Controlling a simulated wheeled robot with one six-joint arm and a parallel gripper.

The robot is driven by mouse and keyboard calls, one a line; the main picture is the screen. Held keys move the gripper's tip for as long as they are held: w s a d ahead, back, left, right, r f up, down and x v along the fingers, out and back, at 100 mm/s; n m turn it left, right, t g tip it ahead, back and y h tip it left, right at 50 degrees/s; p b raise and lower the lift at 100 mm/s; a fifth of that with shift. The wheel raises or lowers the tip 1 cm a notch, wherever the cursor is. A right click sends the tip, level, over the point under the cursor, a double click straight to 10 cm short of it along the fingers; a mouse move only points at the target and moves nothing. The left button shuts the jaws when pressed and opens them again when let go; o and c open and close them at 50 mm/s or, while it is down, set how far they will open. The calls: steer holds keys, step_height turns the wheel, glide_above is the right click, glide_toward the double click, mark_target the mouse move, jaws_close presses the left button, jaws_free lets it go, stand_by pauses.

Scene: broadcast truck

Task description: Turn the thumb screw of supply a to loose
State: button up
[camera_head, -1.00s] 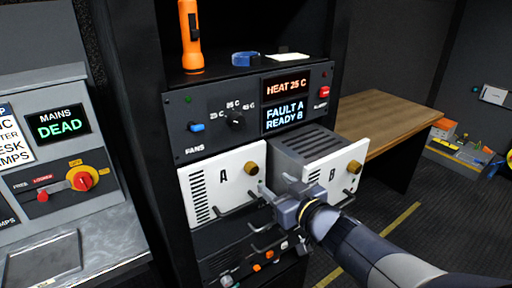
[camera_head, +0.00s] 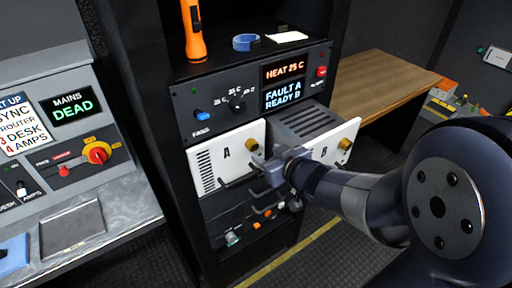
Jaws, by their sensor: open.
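Supply A (camera_head: 209,172) is a white-fronted module with a black letter A, vents on its left and a handle low on its front. Its brass thumb screw (camera_head: 251,145) is at the upper right of that front. My gripper (camera_head: 258,163) is open, just below and beside this screw; I cannot tell whether it touches. Supply B (camera_head: 335,148) stands to the right, pulled forward with its vented top showing, and has its own brass screw (camera_head: 345,144). My arm hides part of B's front.
The panel above (camera_head: 225,107) reads HEAT 25 C, FAULT A, READY B. At left, a console (camera_head: 75,140) shows MAINS DEAD. A wooden desk (camera_head: 385,85) stands right.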

mark_target(254, 147)
steer(key=x, duration=0.7)
steer(key=shift+w+a+f, duration=0.1)
steer(key=shift+w, duration=0.05)
steer(key=shift+c, duration=0.2)
steer(key=c, duration=0.9)
steer(key=shift+b, duration=0.45)
steer(key=shift+c, duration=0.2)
